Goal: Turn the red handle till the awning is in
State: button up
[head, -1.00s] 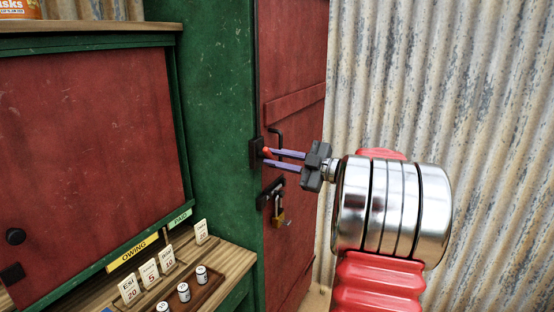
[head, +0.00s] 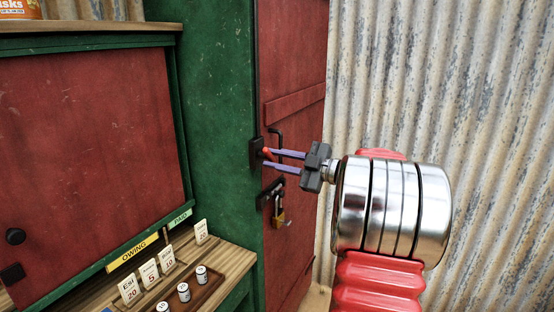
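The red handle (head: 267,154) is a small red piece at a dark plate on the edge of the green post, beside the red door. My gripper (head: 265,160) reaches in from the right, with its two purple fingers apart, one above the other. Their tips are at the handle, and the red piece shows between them, close to the upper finger. A gap shows between the fingers along their length. The upper finger partly hides the handle, and I cannot tell how firmly it touches. The awning is not in view.
A brass padlock (head: 279,220) hangs on a dark hasp just below my fingers. A black door pull (head: 277,136) is just above. A wooden counter (head: 236,262) with cards and small weights is at lower left. Corrugated metal wall (head: 480,120) stands at right.

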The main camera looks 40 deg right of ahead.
jog(key=shift+o, duration=1.4)
jog(key=shift+s+d, duration=0.1)
jog(key=v, duration=1.3)
jog(key=shift+s, duration=0.3)
